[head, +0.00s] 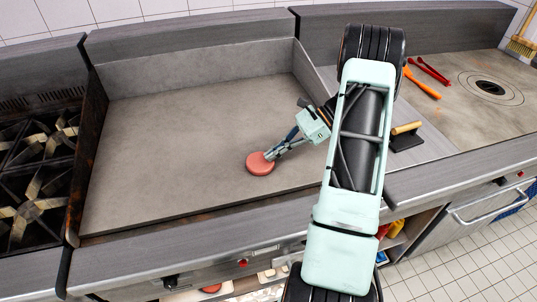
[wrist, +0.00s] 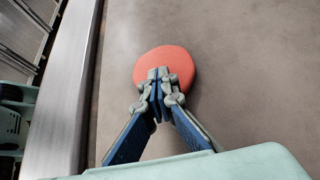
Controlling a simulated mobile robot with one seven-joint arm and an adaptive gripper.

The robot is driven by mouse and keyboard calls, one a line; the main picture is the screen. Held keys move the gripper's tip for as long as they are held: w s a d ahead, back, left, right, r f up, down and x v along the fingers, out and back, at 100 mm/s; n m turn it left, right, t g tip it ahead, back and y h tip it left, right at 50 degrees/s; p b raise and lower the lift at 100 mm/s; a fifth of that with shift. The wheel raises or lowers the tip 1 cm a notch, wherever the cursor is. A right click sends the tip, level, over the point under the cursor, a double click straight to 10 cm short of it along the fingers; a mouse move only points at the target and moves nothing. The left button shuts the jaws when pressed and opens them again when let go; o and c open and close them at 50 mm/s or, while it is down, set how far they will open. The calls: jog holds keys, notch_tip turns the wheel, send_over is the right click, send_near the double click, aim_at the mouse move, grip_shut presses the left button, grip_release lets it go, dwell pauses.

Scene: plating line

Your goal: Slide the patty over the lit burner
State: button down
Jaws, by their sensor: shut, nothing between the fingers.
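The patty (head: 260,164) is a round, reddish-pink disc lying flat on the grey griddle plate (head: 170,120), right of its middle and toward the front. My gripper (head: 270,156) is shut and empty, low over the plate, with its fingertips at the patty's right side. In the wrist view the patty (wrist: 181,58) lies at the shut fingertips (wrist: 158,75), which overlap its near edge; I cannot tell if they touch it. A red light (head: 243,263) shows on the front panel below the plate. No flame is visible.
Raised walls bound the griddle at the back and sides. A stove with black grates (head: 35,175) stands at the left. An orange tool (head: 422,83), red tongs (head: 430,70) and a wooden-handled press (head: 407,138) lie at the right. The plate left of the patty is clear.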

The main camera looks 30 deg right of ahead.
jog(key=shift+s+d+f, duration=0.2)
jog(key=shift+d+f, duration=0.05)
jog(key=shift+f, duration=0.15)
jog(key=shift+w+r+p, duration=0.15)
jog(key=shift+r+p, duration=0.4)
jog(key=shift+r, duration=0.2)
jog(key=shift+a, duration=0.1)
jog(key=d, duration=0.3)
jog(key=s+d+b, duration=0.1)
jog(key=d, duration=0.3)
jog(key=d+b, duration=0.1)
jog(key=d, duration=0.2)
jog(key=shift+s+d, duration=0.15)
jog(key=shift+s, duration=0.25)
jog(key=shift+s+d+r, duration=0.1)
jog(key=shift+s+d, duration=0.05)
jog(key=shift+d, duration=0.65)
